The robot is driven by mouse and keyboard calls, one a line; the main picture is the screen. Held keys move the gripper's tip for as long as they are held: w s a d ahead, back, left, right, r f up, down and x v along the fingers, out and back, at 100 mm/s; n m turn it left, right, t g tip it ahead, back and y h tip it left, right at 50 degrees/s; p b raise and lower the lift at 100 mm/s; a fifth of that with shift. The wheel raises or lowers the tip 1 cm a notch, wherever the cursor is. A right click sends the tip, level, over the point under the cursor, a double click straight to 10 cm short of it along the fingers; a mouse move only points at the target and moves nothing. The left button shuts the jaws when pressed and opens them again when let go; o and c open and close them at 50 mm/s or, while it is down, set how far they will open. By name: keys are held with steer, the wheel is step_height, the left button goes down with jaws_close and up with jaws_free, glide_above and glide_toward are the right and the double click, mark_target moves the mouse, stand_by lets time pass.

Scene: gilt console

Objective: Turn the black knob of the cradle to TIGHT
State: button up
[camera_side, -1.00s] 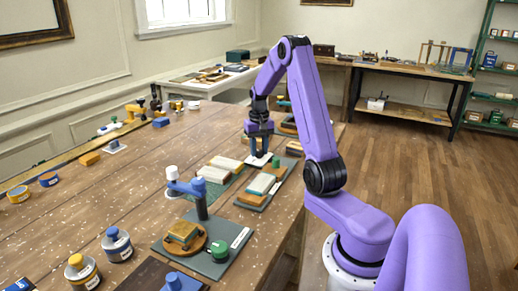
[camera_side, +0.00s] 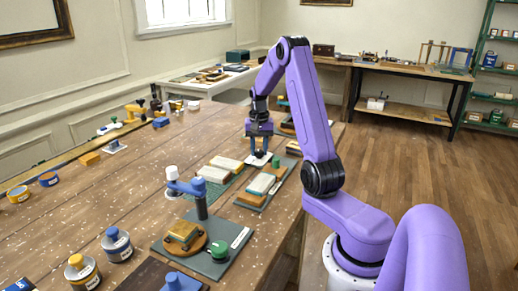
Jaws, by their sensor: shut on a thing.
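My gripper (camera_side: 259,144) points straight down at the far right part of the wooden table. It is shut on a small dark piece just above a white plate (camera_side: 256,161), which looks like the black knob (camera_side: 261,154). The fingers hide most of the knob. Any TIGHT marking is too small to read, so I cannot tell where the knob points. The rest of the cradle is hard to make out behind the gripper.
Close in front of my gripper are boards with pale blocks (camera_side: 262,184) and a green knob (camera_side: 276,161).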

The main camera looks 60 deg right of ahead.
mark_target(259, 151)
steer(key=o, duration=1)
steer(key=shift+o, duration=0.2)
steer(key=shift+r, duration=0.15)
step_height(259, 151, up, 17)
steer(key=shift+r, duration=0.1)
steer(key=s+a+f+n, duration=0.15)
steer(key=a+n, duration=0.45)
steer(key=a, duration=0.8)
steer(key=w+a+f+n, duration=0.15)
steer(key=a+n, duration=0.45)
steer(key=a, duration=0.7)
steer(key=s+a+f+n, duration=0.2)
steer(key=s+a+n, duration=0.1)
steer(key=s, duration=0.5)
steer(key=s+a+f+n, duration=0.3)
steer(key=s+n, duration=0.2)
steer(key=s, duration=0.3)
steer(key=s+a+f+n, duration=0.2)
steer(key=s+a+n, duration=0.1)
steer(key=s, duration=0.5)
steer(key=shift+a+f+n, duration=0.25)
steer(key=shift+a+n, duration=0.05)
steer(key=shift+n, duration=0.6)
